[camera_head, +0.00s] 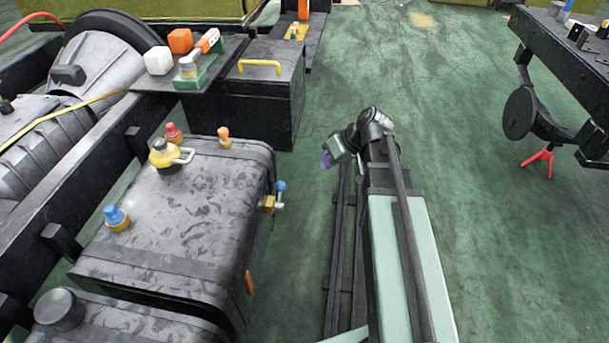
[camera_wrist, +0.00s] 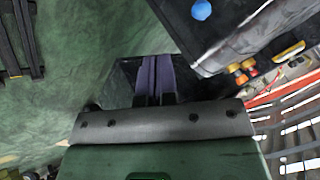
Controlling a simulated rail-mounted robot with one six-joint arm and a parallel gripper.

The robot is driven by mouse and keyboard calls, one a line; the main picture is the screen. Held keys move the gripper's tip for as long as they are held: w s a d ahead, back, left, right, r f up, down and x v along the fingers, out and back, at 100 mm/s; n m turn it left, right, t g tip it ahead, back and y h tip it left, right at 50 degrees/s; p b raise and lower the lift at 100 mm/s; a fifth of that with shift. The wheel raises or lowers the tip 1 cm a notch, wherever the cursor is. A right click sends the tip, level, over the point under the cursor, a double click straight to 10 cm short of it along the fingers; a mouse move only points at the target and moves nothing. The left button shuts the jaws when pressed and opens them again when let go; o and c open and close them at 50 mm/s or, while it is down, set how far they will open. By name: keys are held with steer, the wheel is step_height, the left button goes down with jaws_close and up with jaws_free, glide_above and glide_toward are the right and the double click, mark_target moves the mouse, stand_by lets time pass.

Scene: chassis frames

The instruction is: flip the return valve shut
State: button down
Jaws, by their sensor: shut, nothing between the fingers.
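A grey tank (camera_head: 195,215) with dark mottled patches lies left of centre in the head view. On its right side is a small brass-coloured valve (camera_head: 267,204) with a blue handle (camera_head: 280,187) standing up. On top are a yellow cap with a pale lever (camera_head: 165,154), a red-topped fitting (camera_head: 172,132), an orange-topped fitting (camera_head: 224,137) and a blue-topped fitting (camera_head: 117,217). No label shows which is the return valve. My gripper (camera_head: 327,160) is right of the tank, apart from it. In the wrist view its purple fingers (camera_wrist: 155,76) are together and empty. A blue knob (camera_wrist: 201,10) shows there.
A black box with a yellow handle (camera_head: 260,67) stands behind the tank. A dark bench (camera_head: 570,50) is at far right. Green floor (camera_head: 480,180) lies open between.

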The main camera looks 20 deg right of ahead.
mark_target(280, 191)
steer(key=w+a+f+b, duration=0.2)
steer(key=a+f+b, duration=0.4)
steer(key=a, duration=0.3)
steer(key=shift+f, duration=0.55)
steer(key=shift+w+d, duration=0.1)
steer(key=shift+w, duration=0.05)
